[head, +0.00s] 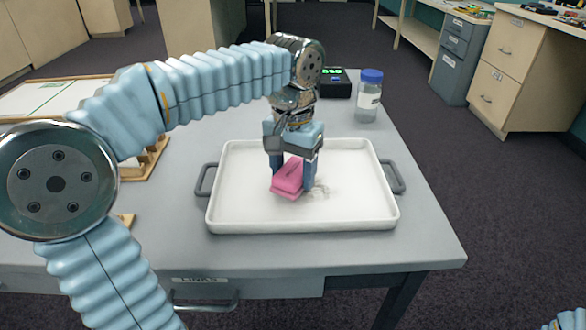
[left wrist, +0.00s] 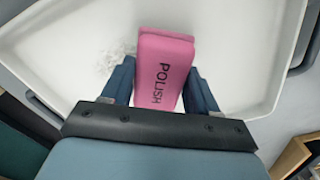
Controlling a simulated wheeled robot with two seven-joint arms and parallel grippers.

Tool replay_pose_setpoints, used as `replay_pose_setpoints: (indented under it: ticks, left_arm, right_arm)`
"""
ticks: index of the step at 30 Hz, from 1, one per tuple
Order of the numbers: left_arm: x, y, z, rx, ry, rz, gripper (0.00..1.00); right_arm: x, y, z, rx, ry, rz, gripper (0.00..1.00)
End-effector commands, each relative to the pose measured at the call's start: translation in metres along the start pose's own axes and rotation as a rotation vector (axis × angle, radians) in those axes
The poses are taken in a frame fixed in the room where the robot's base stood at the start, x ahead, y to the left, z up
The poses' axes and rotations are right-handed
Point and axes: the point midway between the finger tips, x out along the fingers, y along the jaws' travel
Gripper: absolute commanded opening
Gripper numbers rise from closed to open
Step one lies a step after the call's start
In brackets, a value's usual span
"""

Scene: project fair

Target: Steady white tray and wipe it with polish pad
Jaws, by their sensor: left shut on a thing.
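The white tray (head: 240,205) lies on the grey table, with a grey handle at its left and right ends. It fills much of the left wrist view (left wrist: 60,50). The pink polish pad (head: 287,181) is at the tray's middle; the left wrist view shows it marked POLISH (left wrist: 162,70). My left gripper (head: 292,178) is shut on the pad from above. Grey smudges show on the tray beside the pad. Whether the pad touches the tray is hard to tell. Only a bit of my right arm shows at the lower right corner; its gripper is out of view.
A clear jar with a blue lid (head: 369,97) and a black device with a green display (head: 337,83) stand behind the tray. A wood-framed board (head: 50,98) lies at the left. The grey table (head: 420,225) is clear right of the tray.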

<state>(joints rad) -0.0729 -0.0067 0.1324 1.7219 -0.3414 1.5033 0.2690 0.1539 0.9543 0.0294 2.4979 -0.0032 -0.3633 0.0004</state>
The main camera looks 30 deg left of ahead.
Motion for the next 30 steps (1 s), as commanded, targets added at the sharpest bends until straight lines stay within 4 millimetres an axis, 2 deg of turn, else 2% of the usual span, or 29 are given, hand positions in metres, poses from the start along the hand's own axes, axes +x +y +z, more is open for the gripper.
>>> replay_pose_setpoints:
  ticks: [30]
  left_arm:
    - [0.019, 0.000, 0.000, 0.000, 0.000, 0.000, 0.35]
  right_arm:
    - [0.012, 0.005, 0.000, 0.000, 0.000, 0.000, 0.43]
